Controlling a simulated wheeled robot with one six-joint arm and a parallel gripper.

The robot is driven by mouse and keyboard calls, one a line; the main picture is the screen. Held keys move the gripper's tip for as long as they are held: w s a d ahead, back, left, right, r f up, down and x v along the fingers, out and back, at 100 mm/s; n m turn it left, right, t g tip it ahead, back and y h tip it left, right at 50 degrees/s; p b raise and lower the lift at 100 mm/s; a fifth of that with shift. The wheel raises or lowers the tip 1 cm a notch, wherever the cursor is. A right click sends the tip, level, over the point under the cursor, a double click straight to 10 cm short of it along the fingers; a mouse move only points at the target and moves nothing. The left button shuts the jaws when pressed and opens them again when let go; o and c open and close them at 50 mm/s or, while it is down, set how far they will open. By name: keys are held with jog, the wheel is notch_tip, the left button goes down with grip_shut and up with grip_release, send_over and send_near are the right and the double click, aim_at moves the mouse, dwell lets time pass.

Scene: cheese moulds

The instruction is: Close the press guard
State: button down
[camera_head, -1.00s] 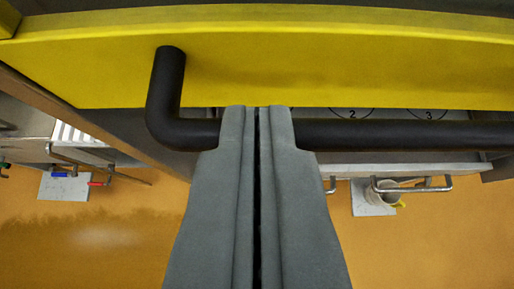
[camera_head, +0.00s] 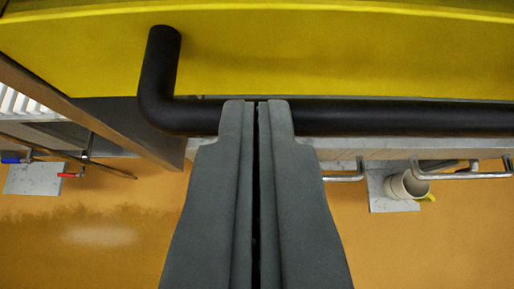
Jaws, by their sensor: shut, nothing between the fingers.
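The yellow press guard (camera_head: 300,50) spans the top of the view. Its black bar handle (camera_head: 400,117) runs across the picture, with a bent end at the left that joins the yellow panel. My gripper (camera_head: 258,104) is shut, with its two grey fingers side by side and nothing between them. The fingertips overlap the handle near its left bend. I cannot tell whether they touch it. The part of the handle behind the fingertips is hidden.
A metal ledge (camera_head: 350,149) lies just below the handle. At the right are metal handles (camera_head: 465,175) and a white mug (camera_head: 402,187). At the left are valves with blue and red levers (camera_head: 70,175). The orange floor (camera_head: 430,245) is open below.

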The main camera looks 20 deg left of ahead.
notch_tip(320, 180, down, 27)
jog(key=shift+w, duration=0.15)
dwell(0.3)
